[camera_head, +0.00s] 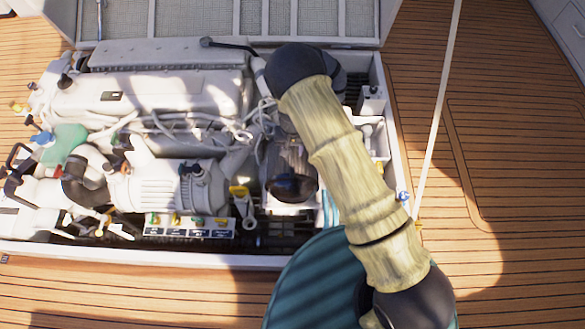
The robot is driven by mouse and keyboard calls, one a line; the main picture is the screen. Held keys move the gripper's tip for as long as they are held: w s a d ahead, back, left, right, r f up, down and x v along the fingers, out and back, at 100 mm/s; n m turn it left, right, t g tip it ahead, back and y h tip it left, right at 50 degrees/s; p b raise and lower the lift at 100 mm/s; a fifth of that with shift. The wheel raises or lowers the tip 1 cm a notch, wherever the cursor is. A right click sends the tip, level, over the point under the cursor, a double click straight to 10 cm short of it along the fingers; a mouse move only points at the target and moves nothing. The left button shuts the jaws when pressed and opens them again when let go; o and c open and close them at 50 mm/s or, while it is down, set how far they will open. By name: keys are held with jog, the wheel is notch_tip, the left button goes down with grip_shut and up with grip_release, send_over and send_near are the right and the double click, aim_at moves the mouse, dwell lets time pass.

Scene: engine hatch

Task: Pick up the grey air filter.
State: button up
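I cannot pick out the grey air filter for sure. A grey rounded part (289,158) right of the engine's middle, left of my arm, may be it. A dark round end (293,187) sits against its lower side; I cannot tell whether this belongs to the engine or to my arm. A pale ribbed cylinder (158,191) lies at the engine's front. My arm rises from the lower right and bends over the hatch's right part. My gripper's fingers do not show; the arm hides the space behind it.
The white engine (150,95) fills the open hatch, with hoses and cables across it. The raised hatch lid (330,18) stands behind. A pale rope or pole (437,110) runs upright at the right. The wooden deck (510,190) is clear at the right.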

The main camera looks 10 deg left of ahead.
grip_shut()
jog(key=shift+r, duration=0.1)
dwell(1.2)
